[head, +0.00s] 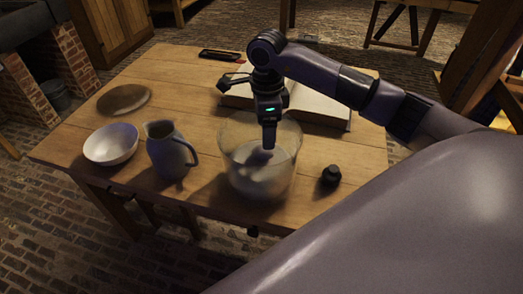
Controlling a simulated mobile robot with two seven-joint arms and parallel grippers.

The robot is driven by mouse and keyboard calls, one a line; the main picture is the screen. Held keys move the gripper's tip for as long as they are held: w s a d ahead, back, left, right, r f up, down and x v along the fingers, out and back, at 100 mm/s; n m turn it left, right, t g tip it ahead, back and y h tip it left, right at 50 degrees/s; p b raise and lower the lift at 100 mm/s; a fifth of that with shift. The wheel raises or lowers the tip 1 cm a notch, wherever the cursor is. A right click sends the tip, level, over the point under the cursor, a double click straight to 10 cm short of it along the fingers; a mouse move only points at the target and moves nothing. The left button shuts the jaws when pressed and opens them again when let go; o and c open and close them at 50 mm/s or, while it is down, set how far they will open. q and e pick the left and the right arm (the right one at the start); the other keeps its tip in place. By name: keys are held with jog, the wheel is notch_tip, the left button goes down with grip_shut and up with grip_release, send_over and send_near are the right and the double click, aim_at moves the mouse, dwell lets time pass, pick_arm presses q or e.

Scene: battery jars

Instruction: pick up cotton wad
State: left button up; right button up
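A wide clear glass jar (232,178) stands near the front of the wooden table. A pale greyish mass shows inside it, with a lighter lump (258,157) near its top. I cannot tell for sure that this lump is the cotton wad. My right gripper (268,147) comes from the upper right and points straight down into the jar's mouth, its fingertips below the rim and close to the lump. The fingers overlap from this angle, so their opening and any contact are hidden. My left gripper is not in view.
A grey jug (168,152) and a white bowl (110,146) stand left of the jar. A small black knob-like object (330,175) stands to its right. An open book (322,108) lies behind. A round flat disc (124,99) lies at the left.

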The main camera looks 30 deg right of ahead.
jog(key=f, duration=0.4)
jog(key=f+p, duration=0.1)
jog(key=f, duration=0.1)
jog(key=shift+a+f, duration=0.25)
jog(key=shift+a, duration=0.15)
jog(key=shift+c, duration=0.2)
jog(key=c, duration=1)
jog(key=shift+c, duration=0.4)
jog(key=shift+r, duration=0.15)
notch_tip(320, 180, up, 20)
jog(key=shift+f, duration=0.1)
